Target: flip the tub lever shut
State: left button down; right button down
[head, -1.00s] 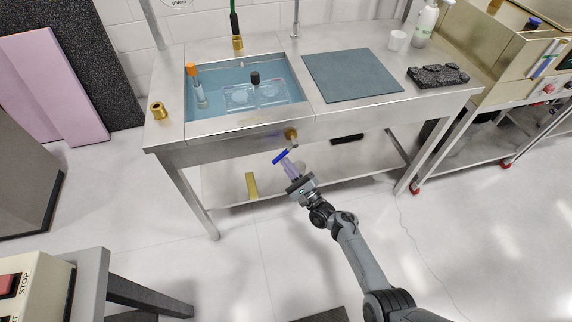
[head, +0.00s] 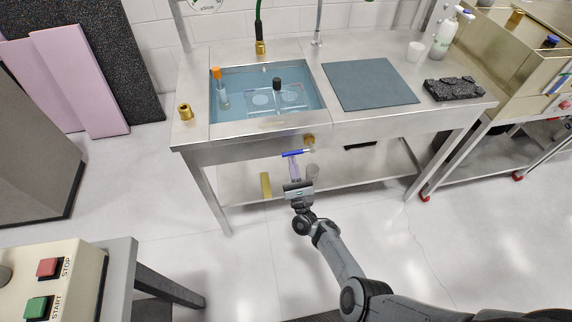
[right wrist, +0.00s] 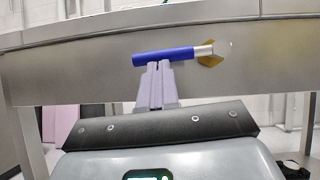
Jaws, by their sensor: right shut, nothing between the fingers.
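The tub (head: 268,75) is a blue-lined sink set into the steel bench, holding liquid. On the bench front below it is a brass valve (head: 309,139) with a blue-handled lever (head: 292,153). The lever lies about level, its handle pointing left, and also shows in the right wrist view (right wrist: 163,57). My right gripper (head: 294,157) is shut and empty, its pale purple fingers pointing up. In the right wrist view the fingertips (right wrist: 159,64) meet the handle's lower edge near its middle; whether they press on it I cannot tell. My left gripper is not in view.
An orange-capped item (head: 219,88) and a black-knobbed clear piece (head: 277,95) stand in the tub. A brass fitting (head: 185,112) sits on the bench's left corner. A lower shelf (head: 235,190) runs under the bench. The floor in front is open.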

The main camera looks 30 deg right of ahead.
jog(key=shift+r, duration=0.2)
dwell(0.5)
jog(key=w+f+b+v, duration=0.1)
jog(key=f+b+v, duration=0.1)
jog(key=v, duration=1.1)
jog(key=shift+w+f+b, duration=0.2)
jog(key=shift+w+b, duration=0.2)
jog(key=shift+b, duration=0.35)
